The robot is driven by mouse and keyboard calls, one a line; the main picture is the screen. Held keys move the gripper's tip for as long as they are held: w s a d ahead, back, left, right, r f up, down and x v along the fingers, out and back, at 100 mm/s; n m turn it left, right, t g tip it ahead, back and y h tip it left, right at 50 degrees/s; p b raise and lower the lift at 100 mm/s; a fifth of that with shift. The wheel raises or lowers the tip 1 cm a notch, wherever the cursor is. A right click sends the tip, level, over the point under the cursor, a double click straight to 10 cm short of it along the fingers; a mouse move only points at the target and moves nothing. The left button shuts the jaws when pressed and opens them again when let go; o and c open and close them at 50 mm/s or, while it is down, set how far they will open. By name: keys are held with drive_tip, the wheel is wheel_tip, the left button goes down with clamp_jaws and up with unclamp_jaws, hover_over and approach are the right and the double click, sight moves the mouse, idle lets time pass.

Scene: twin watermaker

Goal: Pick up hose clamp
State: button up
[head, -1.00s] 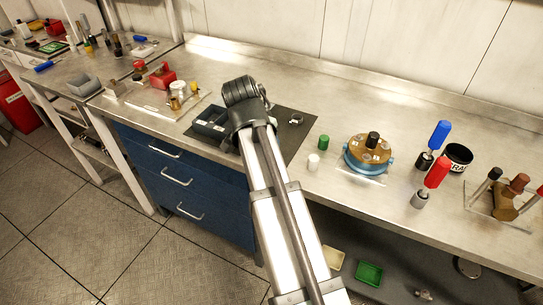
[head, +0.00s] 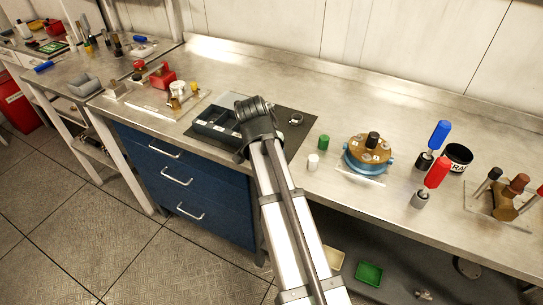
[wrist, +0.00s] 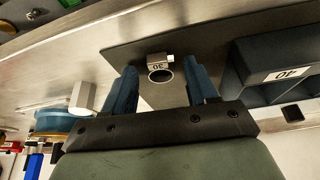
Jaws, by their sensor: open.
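The hose clamp is a small metal ring with a square housing, on the dark mat (head: 306,130). In the head view the clamp (head: 296,119) lies just right of my dark wrist. In the wrist view the clamp (wrist: 160,61) shows its round opening and a label that seems to read 30. My gripper (wrist: 162,69) is open, with one blue finger on each side of the clamp in the picture. No contact shows, and the remaining distance is hard to tell. In the head view my wrist hides the fingers.
A dark compartment tray (head: 207,128) sits left of my wrist; its wall, labelled 40, shows in the wrist view (wrist: 282,85). The bench behind is clear.

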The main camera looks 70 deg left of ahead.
clamp_jaws()
idle(0.4)
